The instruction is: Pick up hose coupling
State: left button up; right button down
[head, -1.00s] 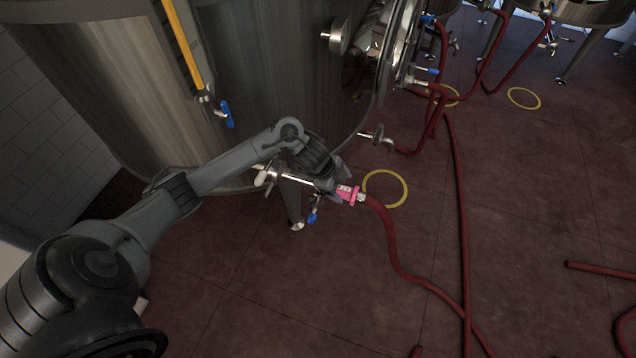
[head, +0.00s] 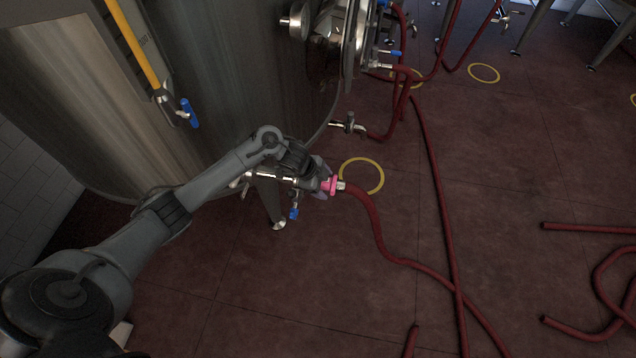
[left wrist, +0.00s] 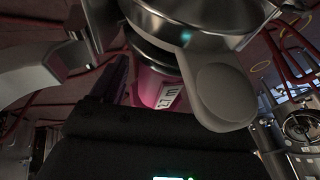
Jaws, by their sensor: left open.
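The pink hose coupling (head: 329,186) sits at the end of a red hose (head: 372,215), by the outlet pipe (head: 272,176) low on the big steel tank. My left gripper (head: 320,181) is open at the coupling, with its fingers overlapping it in the head view. In the left wrist view the pink coupling (left wrist: 152,86) with a white label shows beyond the dark gripper body, partly covered by a steel fitting (left wrist: 195,25) and a grey rounded part. I cannot tell whether the fingers touch the coupling. My right gripper is out of view.
The steel tank (head: 235,85) fills the upper left, with a blue-handled valve (head: 189,112) and a leg (head: 270,203) near my arm. A yellow ring (head: 377,163) marks the floor behind the coupling. More red hoses (head: 440,205) lie across the floor at right.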

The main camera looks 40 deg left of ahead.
pick_arm(q)
jog(key=c, duration=1.2)
jog(key=shift+r, duration=0.1)
jog(key=shift+c, duration=0.9)
